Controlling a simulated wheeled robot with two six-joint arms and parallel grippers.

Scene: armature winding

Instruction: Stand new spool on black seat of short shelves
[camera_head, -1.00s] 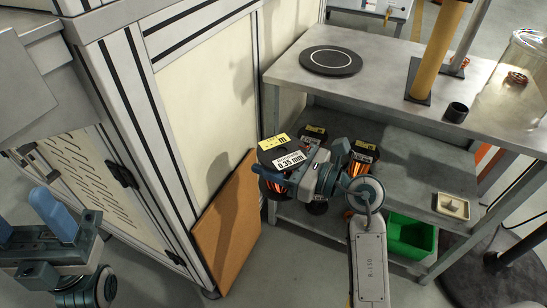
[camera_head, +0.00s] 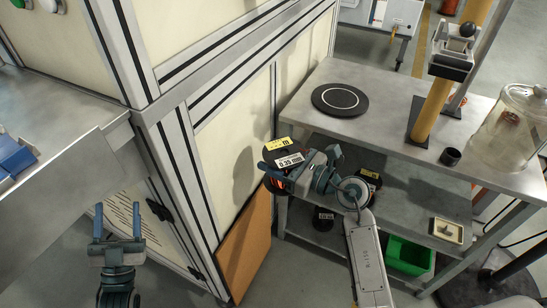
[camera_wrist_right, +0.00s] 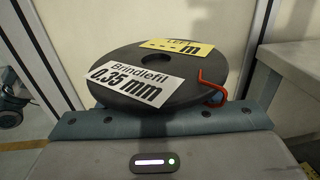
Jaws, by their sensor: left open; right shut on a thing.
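The new spool (camera_head: 269,156) is black-flanged with copper-orange wire, a yellow label and a white "0.35 mm" label. My right gripper (camera_head: 283,178) is shut on it, holding it in the air left of the short shelves (camera_head: 400,112). The right wrist view shows the spool's top flange (camera_wrist_right: 125,75), white label and an orange wire end at its edge; the lower spool is hidden. The black seat (camera_head: 340,99), a flat round disc with a white ring, lies empty on the shelves' top. My left gripper (camera_head: 118,222) is open and empty at lower left.
A cabinet (camera_head: 235,120) stands left of the shelves, close to the held spool, with a brown board (camera_head: 246,245) leaning on it. Other spools (camera_head: 372,178) sit on lower levels. A yellow post (camera_head: 432,108), black cup (camera_head: 450,156) and glass jar (camera_head: 510,130) occupy the top's right side.

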